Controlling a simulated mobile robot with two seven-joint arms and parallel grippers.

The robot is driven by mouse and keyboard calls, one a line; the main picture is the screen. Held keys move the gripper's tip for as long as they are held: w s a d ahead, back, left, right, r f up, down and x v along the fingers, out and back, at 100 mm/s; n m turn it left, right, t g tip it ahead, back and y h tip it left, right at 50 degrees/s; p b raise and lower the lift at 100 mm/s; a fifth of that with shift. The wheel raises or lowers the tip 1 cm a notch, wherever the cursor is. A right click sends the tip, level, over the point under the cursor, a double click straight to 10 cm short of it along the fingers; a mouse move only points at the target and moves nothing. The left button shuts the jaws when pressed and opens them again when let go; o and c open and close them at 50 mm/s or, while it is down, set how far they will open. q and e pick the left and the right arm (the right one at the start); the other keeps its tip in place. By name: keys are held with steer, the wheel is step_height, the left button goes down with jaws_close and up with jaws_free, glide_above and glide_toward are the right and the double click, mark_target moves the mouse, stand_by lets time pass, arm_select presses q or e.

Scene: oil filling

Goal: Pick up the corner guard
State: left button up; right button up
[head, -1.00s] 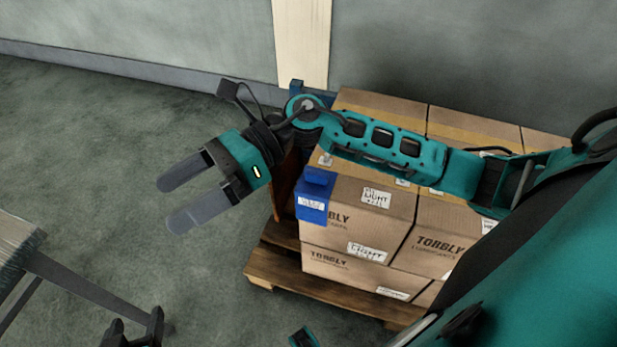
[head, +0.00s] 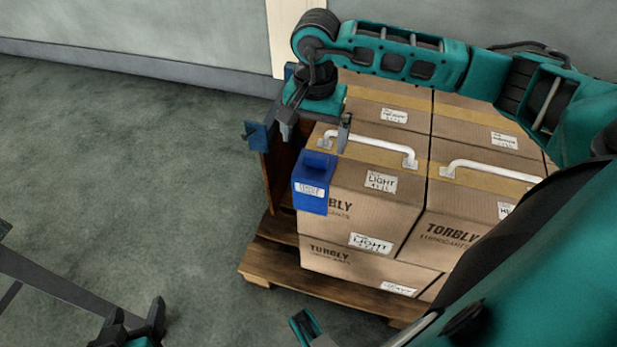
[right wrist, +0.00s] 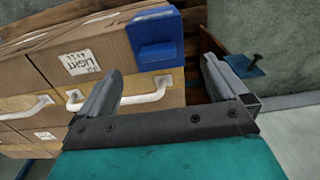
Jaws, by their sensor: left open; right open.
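The blue corner guard (head: 313,190) sits on the near left top corner of a cardboard box (head: 370,195), with a small white label on its face. It also shows in the right wrist view (right wrist: 155,38), beyond the open fingers. My right gripper (head: 314,131) is open and empty, pointing down just behind and above the guard, apart from it. In the right wrist view the fingers (right wrist: 162,68) are spread with the guard's block roughly ahead between them. My left gripper (head: 136,322) is open at the bottom left edge, far from the guard.
Several boxes with white handles (head: 370,143) are stacked on a wooden pallet (head: 285,270). A brown upright board (head: 276,170) and a blue bracket (head: 255,135) stand left of the stack. The floor to the left is clear. A grey wall is behind.

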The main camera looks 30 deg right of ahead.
mark_target(316, 155)
steer(key=shift+s+d+f+b, duration=0.1)
steer(key=shift+f+b, duration=0.2)
steer(key=shift+f, duration=1.25)
steer(key=shift+d+f+b, duration=0.1)
steer(key=shift+f+b, duration=0.2)
steer(key=shift+f, duration=1.25)
steer(key=shift+c, duration=0.4)
steer(key=c, duration=1)
steer(key=shift+c, duration=0.6)
steer(key=shift+r, duration=0.15)
